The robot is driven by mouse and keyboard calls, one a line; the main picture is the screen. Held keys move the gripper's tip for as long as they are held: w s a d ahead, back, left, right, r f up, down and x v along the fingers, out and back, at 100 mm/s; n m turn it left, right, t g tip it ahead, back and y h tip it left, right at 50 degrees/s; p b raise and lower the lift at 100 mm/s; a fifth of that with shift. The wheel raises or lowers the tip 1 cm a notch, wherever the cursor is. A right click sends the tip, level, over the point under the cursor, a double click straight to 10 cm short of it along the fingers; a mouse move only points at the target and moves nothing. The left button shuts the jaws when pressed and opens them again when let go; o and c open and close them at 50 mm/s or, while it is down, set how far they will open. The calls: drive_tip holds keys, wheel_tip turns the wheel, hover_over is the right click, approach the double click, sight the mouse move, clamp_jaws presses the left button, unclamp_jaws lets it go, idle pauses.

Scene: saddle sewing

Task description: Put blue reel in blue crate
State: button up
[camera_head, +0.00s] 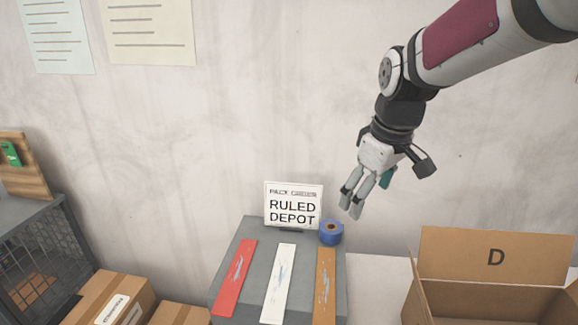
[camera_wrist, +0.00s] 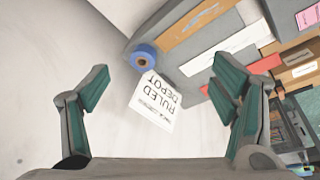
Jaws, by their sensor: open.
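The blue reel (camera_head: 331,233) stands at the back right corner of a grey block, beside a sign reading RULED DEPOT. The reel also shows in the wrist view (camera_wrist: 144,57), between and beyond my fingers. My gripper (camera_head: 354,205) is open and empty in the air, above and slightly right of the reel, apart from it. Its spread fingers with teal pads (camera_wrist: 170,95) show in the wrist view. I see no blue crate in either view.
The grey block (camera_head: 257,250) carries red, white and brown strips. The sign (camera_head: 293,205) stands at its back edge. Closed cartons (camera_head: 110,298) and a wire-fronted grey cage (camera_head: 35,262) are at left. A pale wall stands behind.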

drive_tip(key=w+d+f+n+y, duration=0.1)
drive_tip(key=w+f+n+y, duration=0.1)
drive_tip(key=w+f, duration=0.4)
drive_tip(key=w+f+n+y, duration=0.15)
drive_tip(key=w+f, duration=0.25)
drive_tip(key=w, duration=0.4)
hover_over(331, 226)
drive_tip(key=s, duration=0.2)
drive_tip(key=shift+n+g, duration=0.25)
drive_tip(key=shift+g, duration=0.05)
drive_tip(key=f, duration=0.5)
drive_tip(key=d+f, duration=0.1)
drive_tip(key=f, duration=0.1)
drive_tip(key=shift+s+f+p, duration=0.1)
drive_tip(key=shift+f+p, duration=0.1)
drive_tip(key=shift+p, duration=0.1)
drive_tip(key=shift+d+p+x, duration=0.15)
drive_tip(key=shift+p+x, duration=0.1)
drive_tip(key=shift+x, duration=1.1)
drive_tip(key=shift+d+p+x, duration=0.15)
drive_tip(key=shift+p+x, duration=0.1)
drive_tip(key=shift+x, duration=1.15)
drive_tip(key=c, duration=1.4)
drive_tip(key=shift+r, duration=0.1)
drive_tip(key=shift+c, duration=0.2)
